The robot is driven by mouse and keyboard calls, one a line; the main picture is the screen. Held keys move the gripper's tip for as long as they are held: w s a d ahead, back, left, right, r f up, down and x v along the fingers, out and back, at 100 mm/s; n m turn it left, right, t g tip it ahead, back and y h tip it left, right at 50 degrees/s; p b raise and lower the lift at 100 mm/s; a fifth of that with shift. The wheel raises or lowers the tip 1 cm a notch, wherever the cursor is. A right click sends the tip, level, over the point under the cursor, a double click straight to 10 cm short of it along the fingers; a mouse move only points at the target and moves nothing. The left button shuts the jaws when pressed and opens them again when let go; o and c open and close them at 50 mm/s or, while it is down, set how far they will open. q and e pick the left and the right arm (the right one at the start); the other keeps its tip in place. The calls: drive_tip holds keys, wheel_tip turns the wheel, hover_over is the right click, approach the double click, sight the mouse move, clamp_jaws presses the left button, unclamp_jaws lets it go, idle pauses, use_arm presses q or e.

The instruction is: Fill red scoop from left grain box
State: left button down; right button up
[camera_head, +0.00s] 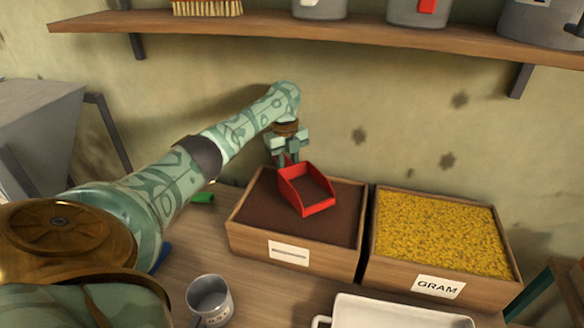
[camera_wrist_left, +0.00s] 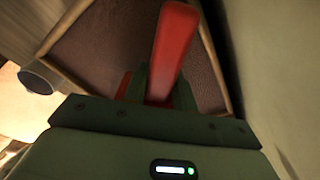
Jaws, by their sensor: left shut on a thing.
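The red scoop (camera_head: 307,189) is over the left grain box (camera_head: 237,238), which holds dark brown grain. My left gripper (camera_head: 287,153) is shut on the scoop's handle, above the box. The scoop's open side faces up and its inside looks empty. I cannot tell whether its bottom touches the grain. In the left wrist view the red handle (camera_wrist_left: 172,45) stands between the fingers of the left gripper (camera_wrist_left: 158,88), with the brown grain behind it. My right gripper is not in view.
A box of yellow grain labelled GRAM (camera_head: 440,288) stands right of the left box. A metal mug (camera_head: 209,299) and a white tray (camera_head: 395,312) are in front. A wooden shelf (camera_head: 330,38) with a brush and metal containers runs above.

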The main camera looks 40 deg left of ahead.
use_arm(q)
wheel_tip(320, 180, up, 2)
drive_tip(key=shift+w+a+r+p, duration=0.1)
drive_tip(key=shift+p, duration=0.55)
drive_tip(key=shift+a+r+p, duration=0.15)
drive_tip(key=shift+r+p, duration=0.15)
drive_tip(key=shift+r, duration=0.25)
drive_tip(key=shift+a+r+p, duration=0.15)
drive_tip(key=shift+r+p, duration=0.1)
drive_tip(key=shift+r, duration=0.3)
